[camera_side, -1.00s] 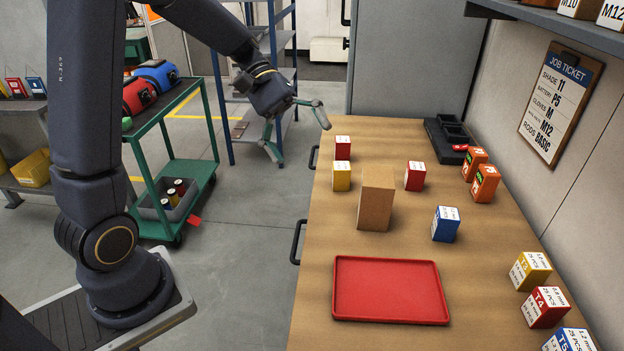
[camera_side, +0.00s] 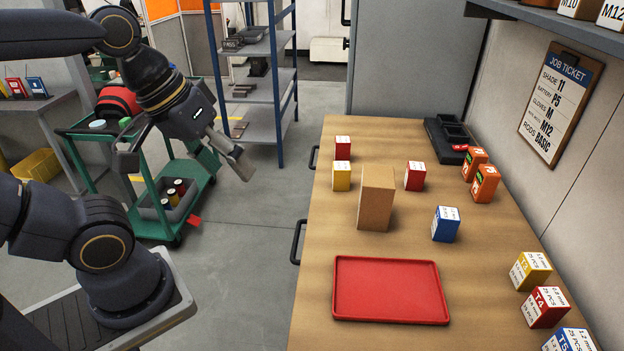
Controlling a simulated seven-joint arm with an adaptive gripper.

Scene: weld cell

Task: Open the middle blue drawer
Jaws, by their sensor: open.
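No blue drawer front shows in the side view. Two black handles stick out from the left edge of the workbench, a far handle (camera_side: 313,157) and a nearer handle (camera_side: 298,242). The faces they belong to are hidden below the bench top, so I cannot tell their colour or which is the middle one. My gripper (camera_side: 222,160) is open and empty. It is in the air left of the workbench, in front of the green trolley in the picture, apart from both handles and pointing down and right.
The wooden bench top (camera_side: 315,290) holds a red tray (camera_side: 390,290), a cardboard block (camera_side: 376,198) and several small coloured boxes. A green trolley (camera_side: 150,195) and a blue-framed shelf rack (camera_side: 280,80) stand left. Grey floor (camera_side: 245,270) beside the bench is clear.

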